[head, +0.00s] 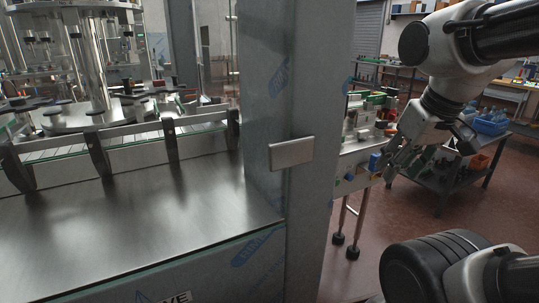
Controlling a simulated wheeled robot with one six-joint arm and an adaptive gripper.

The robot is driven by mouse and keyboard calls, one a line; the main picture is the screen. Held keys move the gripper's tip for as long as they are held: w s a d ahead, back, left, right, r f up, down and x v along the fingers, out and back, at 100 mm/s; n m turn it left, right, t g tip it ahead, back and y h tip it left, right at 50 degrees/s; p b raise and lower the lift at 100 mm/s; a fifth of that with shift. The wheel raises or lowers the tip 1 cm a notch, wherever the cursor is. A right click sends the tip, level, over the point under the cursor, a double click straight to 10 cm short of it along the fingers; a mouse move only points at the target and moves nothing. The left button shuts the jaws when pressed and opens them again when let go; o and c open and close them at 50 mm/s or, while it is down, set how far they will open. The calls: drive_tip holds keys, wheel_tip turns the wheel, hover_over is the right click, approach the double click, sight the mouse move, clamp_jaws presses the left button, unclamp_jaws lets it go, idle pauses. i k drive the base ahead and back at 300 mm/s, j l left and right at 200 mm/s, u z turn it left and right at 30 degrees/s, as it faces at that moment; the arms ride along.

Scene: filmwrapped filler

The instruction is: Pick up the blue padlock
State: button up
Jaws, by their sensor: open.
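My gripper (392,170) hangs from my arm at the right, fingers pointing down, open, with nothing seen between them. A small blue block-like thing (375,161) shows just left of the fingers, at the near end of a narrow bench or conveyor (347,187). It may be the blue padlock, but it is too small to tell its shape. I cannot tell whether the fingers touch it or only overlap it in the picture.
A steel machine with a flat metal deck (150,225) and a tall post (315,130) fills the left and middle. Several small things crowd the bench. A grey cart (445,180) with blue bins (490,124) stands behind my gripper. Red floor (450,220) is clear at the right.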

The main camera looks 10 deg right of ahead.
sight(374, 157)
drive_tip(key=l+u, duration=0.25)
drive_tip(key=l, duration=0.4)
drive_tip(key=l+u, duration=0.25)
drive_tip(key=l, duration=0.4)
drive_tip(key=z, duration=0.85)
drive_tip(key=i+j+u, duration=0.1)
drive_tip(key=j+u, duration=0.25)
drive_tip(key=i+j+u, duration=0.1)
drive_tip(key=j+u, duration=0.25)
